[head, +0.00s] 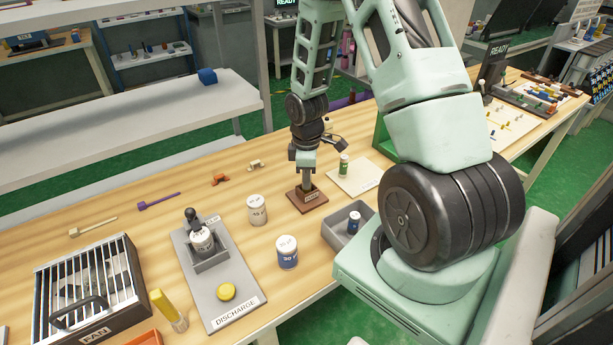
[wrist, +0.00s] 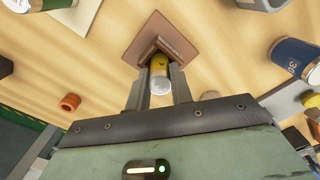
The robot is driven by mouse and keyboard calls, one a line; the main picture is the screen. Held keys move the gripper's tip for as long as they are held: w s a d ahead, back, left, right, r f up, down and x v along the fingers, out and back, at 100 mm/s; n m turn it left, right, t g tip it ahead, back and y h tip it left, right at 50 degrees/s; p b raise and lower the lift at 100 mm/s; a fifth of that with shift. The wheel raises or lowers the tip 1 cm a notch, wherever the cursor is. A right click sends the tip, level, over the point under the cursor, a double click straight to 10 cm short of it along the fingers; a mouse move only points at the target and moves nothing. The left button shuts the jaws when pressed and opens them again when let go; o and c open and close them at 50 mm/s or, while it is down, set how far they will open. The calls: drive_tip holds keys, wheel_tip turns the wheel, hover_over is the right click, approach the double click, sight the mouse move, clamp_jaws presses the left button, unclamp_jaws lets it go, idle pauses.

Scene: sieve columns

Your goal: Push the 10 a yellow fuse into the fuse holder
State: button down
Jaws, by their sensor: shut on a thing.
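My gripper (wrist: 160,85) is shut on the yellow fuse (wrist: 160,68), which has a pale metal end cap facing the wrist camera. The fuse holder is a brown square block with a label, seen beyond the fuse in the wrist view (wrist: 143,50) and on the table in the head view (head: 295,199). In the head view my gripper (head: 306,180) points straight down, low over the holder. The fuse is in line with the holder's middle. Its far end is hidden, so I cannot tell whether it is in the holder or just above it.
A green cylinder (head: 344,168) stands on a cream pad (head: 362,178) to the right. An orange piece (head: 220,180) lies left of the holder.

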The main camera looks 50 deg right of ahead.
drive_tip(key=shift+f, duration=0.2)
drive_tip(key=c, duration=1.2)
unclamp_jaws()
drive_tip(key=shift+c, duration=0.2)
wheel_tip(320, 180, up, 11)
drive_tip(key=a+r, duration=0.4)
drive_tip(key=a, duration=0.6)
drive_tip(key=s+a+r, duration=0.2)
drive_tip(key=s+a, duration=0.7)
drive_tip(key=a, duration=0.2)
drive_tip(key=s+a+r, duration=0.3)
drive_tip(key=s+a, duration=0.6)
drive_tip(key=a, duration=0.3)
drive_tip(key=shift+a+r+y, duration=0.25)
drive_tip(key=shift+a+y, duration=0.05)
